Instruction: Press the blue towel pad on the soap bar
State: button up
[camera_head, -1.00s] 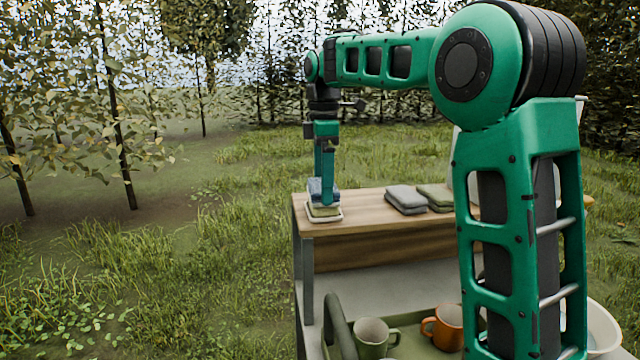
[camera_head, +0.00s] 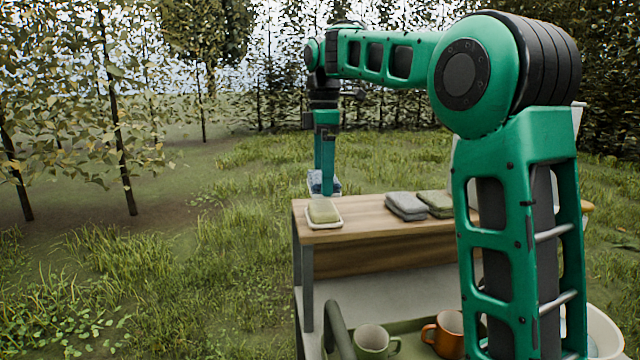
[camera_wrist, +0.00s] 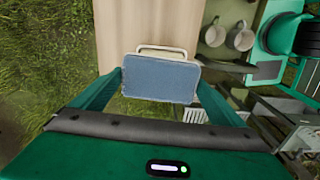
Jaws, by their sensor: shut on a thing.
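My gripper (camera_head: 325,185) is shut on the blue towel pad (camera_head: 316,183). The pad shows as a flat blue rectangle between the fingers in the wrist view (camera_wrist: 160,79). The pale green soap bar (camera_head: 323,211) lies in a cream dish (camera_head: 325,225) at the left end of the wooden table top. In the head view the pad is apart from the soap and above or behind it. In the wrist view the dish's rim (camera_wrist: 162,50) shows just past the pad's far edge, and the pad hides most of the soap and dish.
The table (camera_head: 380,225) also holds a grey folded towel (camera_head: 406,206) and a green folded towel (camera_head: 436,203) to the right of the dish. A pale green mug (camera_head: 372,340) and an orange mug (camera_head: 446,334) stand on a tray below. Grass and trees surround the table.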

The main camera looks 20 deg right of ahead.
jog(key=shift+r, duration=1.65)
